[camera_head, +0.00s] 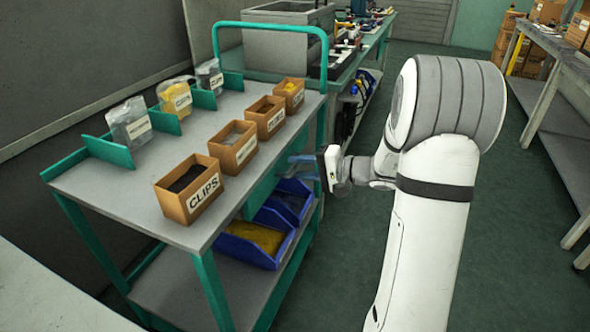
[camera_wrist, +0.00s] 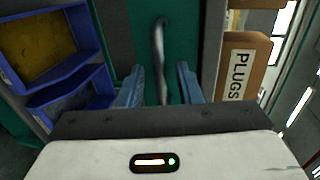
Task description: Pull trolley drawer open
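The trolley (camera_head: 122,204) is a grey-topped cart with a green frame, left of my arm in the head view. Its green drawer front (camera_wrist: 130,30) shows in the wrist view with a thin grey bar handle (camera_wrist: 159,45). In the head view a strip of the green front (camera_head: 262,190) shows under the top, partly hidden. My gripper (camera_wrist: 158,80) is open, its two blue fingers on either side of the handle, with gaps visible. In the head view my gripper (camera_head: 303,165) is at the trolley's right side. The drawer appears shut.
Cardboard boxes, one a CLIPS box (camera_head: 188,188), stand on the trolley top beside clear bags (camera_head: 130,122). Blue bins (camera_head: 255,245) sit on the lower shelf, below my gripper. A workbench (camera_head: 350,70) stands behind. The floor right of the trolley is clear.

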